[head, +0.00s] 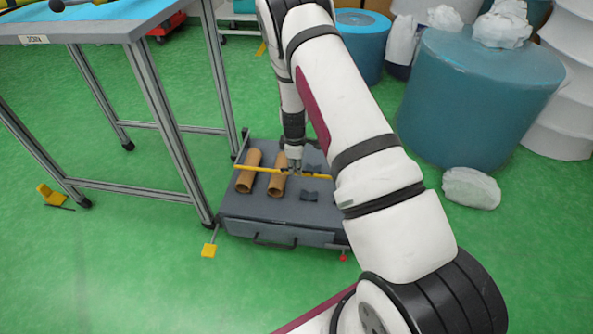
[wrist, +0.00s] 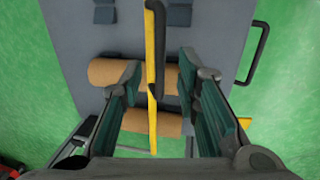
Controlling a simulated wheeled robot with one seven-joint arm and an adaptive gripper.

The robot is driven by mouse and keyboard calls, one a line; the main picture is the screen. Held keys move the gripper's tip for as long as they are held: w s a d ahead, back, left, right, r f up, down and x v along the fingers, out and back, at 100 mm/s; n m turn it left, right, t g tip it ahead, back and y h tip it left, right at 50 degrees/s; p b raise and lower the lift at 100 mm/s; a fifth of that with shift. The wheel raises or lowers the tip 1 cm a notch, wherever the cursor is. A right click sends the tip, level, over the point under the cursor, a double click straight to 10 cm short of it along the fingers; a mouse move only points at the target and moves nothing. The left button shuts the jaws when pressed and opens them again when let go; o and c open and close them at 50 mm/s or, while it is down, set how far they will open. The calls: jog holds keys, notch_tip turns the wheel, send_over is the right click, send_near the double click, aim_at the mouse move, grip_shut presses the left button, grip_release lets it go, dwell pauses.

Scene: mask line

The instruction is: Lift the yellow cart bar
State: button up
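The yellow cart bar (head: 262,170) runs across above the grey cart (head: 262,234) on the floor. It also shows in the wrist view (wrist: 152,62), running lengthwise between my fingers, with a dark piece at its upper end. My gripper (head: 294,169) points down at the bar near the cart's middle. In the wrist view my gripper (wrist: 159,72) is open, with a finger on each side of the bar and visible gaps to both. My arm hides the bar's right part in the head view.
Two brown cardboard rolls (head: 249,172) (head: 278,180) lie on the cart under the bar, beside small dark blocks (head: 310,196). A metal-framed table (head: 85,30) stands close at left. A large teal drum (head: 475,95) stands at right. Green floor is clear in front.

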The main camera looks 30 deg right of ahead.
jog(key=shift+w+d+f+b, duration=0.15)
jog(key=shift+f+b, duration=0.15)
jog(key=shift+f, duration=0.85)
grip_shut()
jog(key=shift+r, duration=0.1)
